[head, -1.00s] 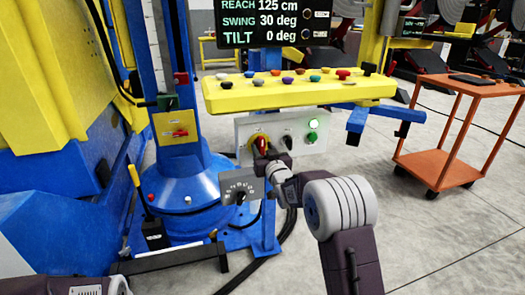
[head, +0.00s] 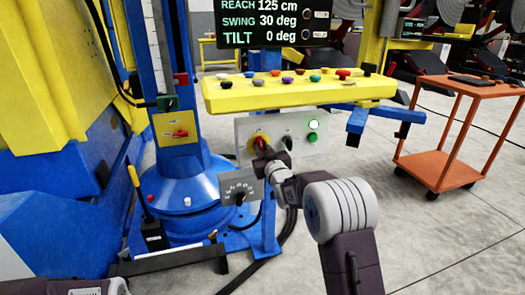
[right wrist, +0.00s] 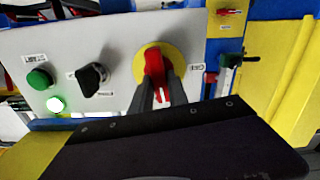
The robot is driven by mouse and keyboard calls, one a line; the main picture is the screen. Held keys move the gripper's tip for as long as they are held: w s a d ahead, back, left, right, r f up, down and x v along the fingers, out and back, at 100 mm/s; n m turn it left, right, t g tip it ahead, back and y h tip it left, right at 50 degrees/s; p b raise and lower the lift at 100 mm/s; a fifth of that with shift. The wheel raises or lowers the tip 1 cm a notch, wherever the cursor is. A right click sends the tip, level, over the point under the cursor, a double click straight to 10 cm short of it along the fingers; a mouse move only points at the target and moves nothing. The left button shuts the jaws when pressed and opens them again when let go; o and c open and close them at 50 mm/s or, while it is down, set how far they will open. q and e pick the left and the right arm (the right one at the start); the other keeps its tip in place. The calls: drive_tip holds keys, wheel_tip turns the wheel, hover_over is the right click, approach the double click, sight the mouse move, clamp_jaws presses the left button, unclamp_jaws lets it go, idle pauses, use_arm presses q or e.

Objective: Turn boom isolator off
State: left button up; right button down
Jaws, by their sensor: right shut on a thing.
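A red rotary handle on a round yellow plate (head: 252,138) is on the light grey panel under the yellow button console. In the right wrist view the red handle (right wrist: 154,63) points roughly up and down on its yellow disc (right wrist: 140,68). My right gripper (head: 263,147) reaches it from the front. Its two dark fingers (right wrist: 158,90) are shut on the handle, one on each side, and hide part of it. I cannot read a label naming it the boom isolator. My left gripper is not in view.
A black selector knob (right wrist: 93,78), a green button (right wrist: 39,79) and a lit lamp (right wrist: 55,104) share the panel. A small grey dial plate (head: 239,187) sits below. Another red switch on a yellow plate (head: 177,133) is on the blue column. An orange cart (head: 457,130) stands right.

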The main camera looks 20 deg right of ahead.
drive_tip(key=n, duration=0.2)
drive_tip(key=n+b, duration=0.1)
drive_tip(key=n, duration=0.1)
drive_tip(key=shift+a+f+n+b, duration=0.15)
drive_tip(key=shift+f+n+b, duration=0.05)
drive_tip(key=shift+n+b, duration=0.1)
drive_tip(key=shift+a+f+n+b, duration=0.15)
drive_tip(key=shift+n+b, duration=1.05)
drive_tip(key=shift+n, duration=1.6)
drive_tip(key=shift+a+f+n+b, duration=0.15)
drive_tip(key=shift+n+b, duration=1)
drive_tip(key=shift+n, duration=1.65)
drive_tip(key=shift+d+n, duration=0.1)
drive_tip(key=shift+n, duration=0.2)
drive_tip(key=c, duration=1.3)
unclamp_jaws()
drive_tip(key=shift+s+r, duration=0.1)
drive_tip(key=shift+s, duration=0.05)
